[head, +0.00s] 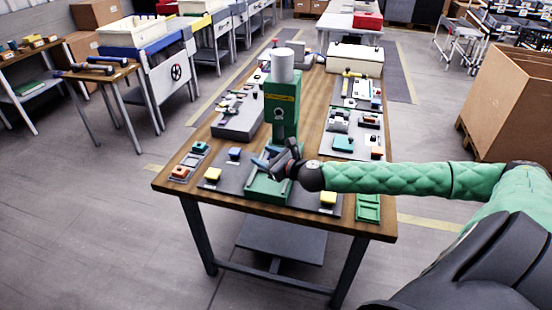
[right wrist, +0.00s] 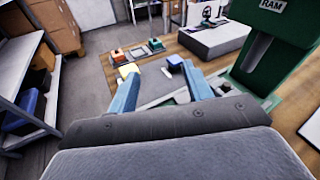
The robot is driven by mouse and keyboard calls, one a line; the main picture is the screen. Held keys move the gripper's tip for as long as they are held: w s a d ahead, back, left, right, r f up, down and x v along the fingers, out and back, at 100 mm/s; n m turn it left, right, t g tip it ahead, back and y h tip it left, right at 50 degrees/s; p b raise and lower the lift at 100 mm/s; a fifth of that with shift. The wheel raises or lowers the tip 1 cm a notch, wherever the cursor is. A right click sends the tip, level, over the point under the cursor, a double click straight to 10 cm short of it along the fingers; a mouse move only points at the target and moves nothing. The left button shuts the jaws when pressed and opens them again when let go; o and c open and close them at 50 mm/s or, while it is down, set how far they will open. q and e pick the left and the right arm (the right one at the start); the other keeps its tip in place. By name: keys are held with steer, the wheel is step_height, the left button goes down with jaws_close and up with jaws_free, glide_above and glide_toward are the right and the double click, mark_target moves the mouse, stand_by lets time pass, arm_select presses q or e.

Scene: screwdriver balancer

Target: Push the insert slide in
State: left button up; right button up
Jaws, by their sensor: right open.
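A green press (head: 282,105) with a white cylinder on top stands on the wooden table. It also shows at the right of the right wrist view, marked RAM (right wrist: 265,55). Its green base (head: 265,188) reaches toward the table's front edge. I cannot clearly make out the insert slide; my gripper and arm cover part of the base. My right gripper (head: 266,158) is in front of the press column, low over the base. Its two blue fingers (right wrist: 163,92) are apart with nothing between them. My left gripper is not in view.
Left of the press are a blue block (head: 235,153), a yellow block (head: 213,174) and an orange block (head: 180,172). Another yellow block (head: 328,198) and a green tray (head: 368,208) lie to the right. Several small parts sit on grey panels behind.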

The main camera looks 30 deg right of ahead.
steer(key=s+d+f+m+g+h, duration=0.1)
steer(key=s+d+f+m+h, duration=0.1)
steer(key=s+d+f+m+g+h, duration=0.1)
steer(key=s+d+f+m+h, duration=0.1)
steer(key=d+m, duration=0.1)
steer(key=shift+s+f+m+h+p, duration=0.15)
steer(key=shift+m+h+p, duration=0.15)
steer(key=shift+h+p, duration=0.1)
steer(key=p+x, duration=0.2)
steer(key=x, duration=0.4)
arm_select(q)
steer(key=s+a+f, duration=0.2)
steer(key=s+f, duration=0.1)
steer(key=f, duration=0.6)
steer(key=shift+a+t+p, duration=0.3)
steer(key=shift+p, duration=0.05)
arm_select(e)
steer(key=shift+x, duration=0.85)
steer(key=shift+c, duration=0.2)
jaws_close()
